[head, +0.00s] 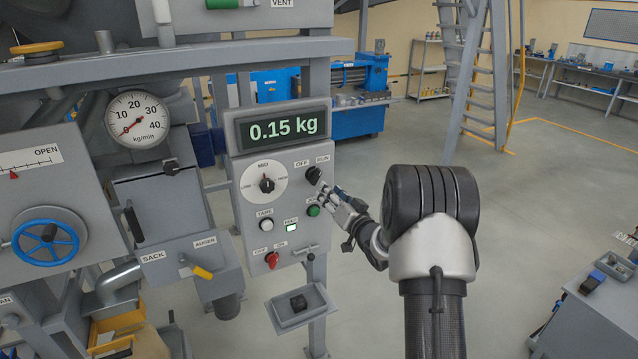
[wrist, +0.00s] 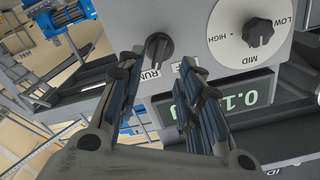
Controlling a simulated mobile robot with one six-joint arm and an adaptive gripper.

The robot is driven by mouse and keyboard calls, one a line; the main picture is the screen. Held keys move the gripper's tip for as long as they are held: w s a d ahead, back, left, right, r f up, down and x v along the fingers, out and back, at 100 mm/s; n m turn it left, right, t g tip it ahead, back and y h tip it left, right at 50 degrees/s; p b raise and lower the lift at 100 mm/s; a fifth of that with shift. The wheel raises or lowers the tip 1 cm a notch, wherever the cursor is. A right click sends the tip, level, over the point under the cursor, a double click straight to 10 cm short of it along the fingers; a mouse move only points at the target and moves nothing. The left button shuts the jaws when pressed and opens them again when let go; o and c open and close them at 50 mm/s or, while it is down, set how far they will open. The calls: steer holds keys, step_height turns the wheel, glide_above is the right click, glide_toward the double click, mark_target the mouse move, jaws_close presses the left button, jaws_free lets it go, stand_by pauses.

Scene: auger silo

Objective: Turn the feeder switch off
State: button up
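The black OFF/RUN knob (head: 313,175) is at the upper right of the grey control panel (head: 240,222). In the wrist view this knob (wrist: 158,47) shows just beyond the fingertips, roughly between them, and its grip seems to point toward the RUN label. My gripper (head: 335,195) is at the panel's right side, close to the knob. In the wrist view my gripper (wrist: 157,72) is open, with one finger on each side and nothing held. I cannot tell whether a finger touches the knob.
Close by are the LOW/MID/HIGH dial (head: 267,184), a green button (head: 313,211), a lit lamp (head: 291,227) and a red OFF/ON switch (head: 272,259). The display (head: 284,128) reads 0.15 kg. A small tray (head: 301,308) juts out below.

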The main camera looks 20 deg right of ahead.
mark_target(317, 180)
steer(key=w, duration=0.8)
steer(key=shift+a, duration=0.1)
jaws_close()
